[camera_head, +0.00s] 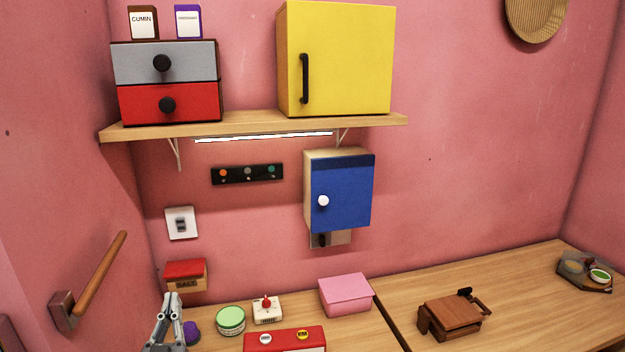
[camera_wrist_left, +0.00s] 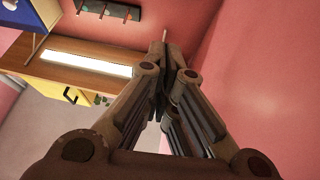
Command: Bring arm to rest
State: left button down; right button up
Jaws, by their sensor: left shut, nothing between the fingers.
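My left gripper (camera_head: 172,297) stands upright at the lower left of the head view, in front of the left end of the counter. Its fingers are shut and empty. In the left wrist view the fingertips (camera_wrist_left: 164,48) meet, with nothing between them. My right gripper shows in neither view.
By the left gripper are a red-topped salt box (camera_head: 186,275), a purple item (camera_head: 191,333) and a green round tin (camera_head: 231,320). A wooden wall bar (camera_head: 100,274) juts out at left. The shelf (camera_head: 256,124) and blue cabinet (camera_head: 342,192) are above. The right counter (camera_head: 530,300) has clear room.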

pick_arm(q)
jog(key=s+d+f+m+g+h, duration=0.1)
jog(key=s+d+f+g+h, duration=0.15)
jog(key=s+f+g, duration=0.35)
jog(key=s+d+f+m+g+h, duration=0.15)
jog(key=s+d+f+g, duration=0.3)
jog(key=f, duration=0.45)
jog(key=s+d+f+g, duration=0.1)
jog(key=s+f+g, duration=0.3)
jog(key=s, duration=0.8)
jog(key=s+f+g, duration=0.3)
jog(key=s+g, duration=0.2)
jog(key=s, duration=0.7)
notch_tip(320, 180, down, 30)
jog(key=s+g+b, duration=0.1)
jog(key=s+b, duration=0.1)
jog(key=b, duration=0.3)
jog(key=s+a+f+b, duration=0.1)
jog(key=s+f+b, duration=0.1)
jog(key=s+f, duration=0.6)
jog(key=s+a+f+g+b, duration=0.1)
jog(key=s+f+b, duration=0.2)
jog(key=s+f, duration=0.5)
notch_tip(320, 180, down, 5)
jog(key=shift+s+a+f+m+y, duration=0.1)
jog(key=shift+s+a+m+y, duration=0.25)
jog(key=shift+m+y, duration=0.1)
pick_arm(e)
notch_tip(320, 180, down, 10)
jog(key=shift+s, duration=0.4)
